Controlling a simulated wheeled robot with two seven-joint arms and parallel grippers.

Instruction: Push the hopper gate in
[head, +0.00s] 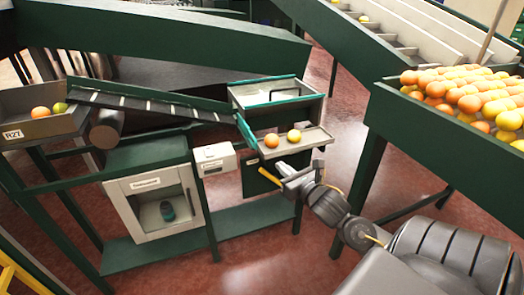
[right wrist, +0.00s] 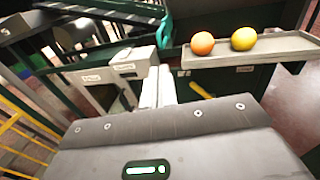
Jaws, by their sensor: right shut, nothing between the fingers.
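The hopper (head: 309,83) is a pale box with teal edges at the upper middle of the head view. A teal panel (head: 246,131) slants at its front left; I cannot tell for sure whether this is the gate. A grey tray (head: 312,141) in front of the hopper holds an orange fruit (head: 271,140) and a yellow fruit (head: 294,136). The tray (right wrist: 285,46) also shows in the right wrist view. My right gripper (head: 284,176) is shut and empty, in front of and below the tray. Its pale fingers (right wrist: 157,86) lie side by side. My left gripper is out of view.
A sloping conveyor (head: 150,105) leads toward the hopper from a fruit bin labelled R27 (head: 38,127). A small white box (head: 215,159) and a white cabinet (head: 155,205) stand left of my gripper. A green-sided bed of citrus (head: 450,150) stands at right.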

